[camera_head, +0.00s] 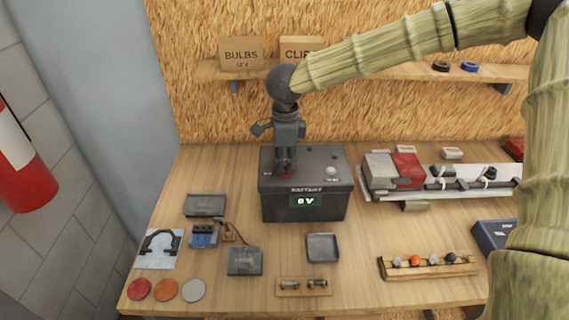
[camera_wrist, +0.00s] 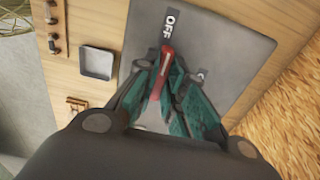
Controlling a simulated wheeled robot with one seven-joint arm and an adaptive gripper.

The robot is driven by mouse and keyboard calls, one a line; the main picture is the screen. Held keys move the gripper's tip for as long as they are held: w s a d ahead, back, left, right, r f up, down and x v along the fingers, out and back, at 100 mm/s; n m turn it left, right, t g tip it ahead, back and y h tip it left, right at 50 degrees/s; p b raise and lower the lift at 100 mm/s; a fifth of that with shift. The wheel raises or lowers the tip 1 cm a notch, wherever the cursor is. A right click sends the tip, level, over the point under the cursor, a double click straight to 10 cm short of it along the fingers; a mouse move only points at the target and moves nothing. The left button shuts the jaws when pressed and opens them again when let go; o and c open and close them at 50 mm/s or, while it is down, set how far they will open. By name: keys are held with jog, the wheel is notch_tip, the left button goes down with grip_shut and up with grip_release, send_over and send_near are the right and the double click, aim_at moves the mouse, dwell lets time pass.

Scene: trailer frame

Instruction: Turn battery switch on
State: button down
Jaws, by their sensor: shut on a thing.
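The battery box (camera_head: 325,210) is dark grey, stands at the back of the bench, and its display reads 0 V. Its grey top (camera_wrist: 205,40) fills much of the wrist view, with the word OFF printed on it. The red battery switch handle (camera_wrist: 166,66) lies between the two fingers of my gripper (camera_wrist: 168,75). In the head view my gripper (camera_head: 286,168) points down onto the left part of the box top and hides most of the switch. The fingers are shut on the handle. A second label is partly covered by a finger.
A white-based unit with a red block (camera_head: 408,170) stands right of the battery. A small grey tray (camera_head: 323,248) and a dark box (camera_head: 245,261) lie in front. Cardboard boxes (camera_head: 241,54) stand on the shelf above. The bench just left of the battery is clear.

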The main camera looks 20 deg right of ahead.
jog(key=shift+w+r, duration=0.1)
jog(key=shift+r+m+p, duration=0.1)
jog(key=shift+m+p, duration=0.3)
jog(key=shift+m, duration=0.3)
jog(key=shift+m+p, duration=0.45)
jog(key=shift+m, duration=1.45)
jog(key=m+p, duration=0.1)
jog(key=m, duration=0.2)
jog(key=shift+m, duration=1.1)
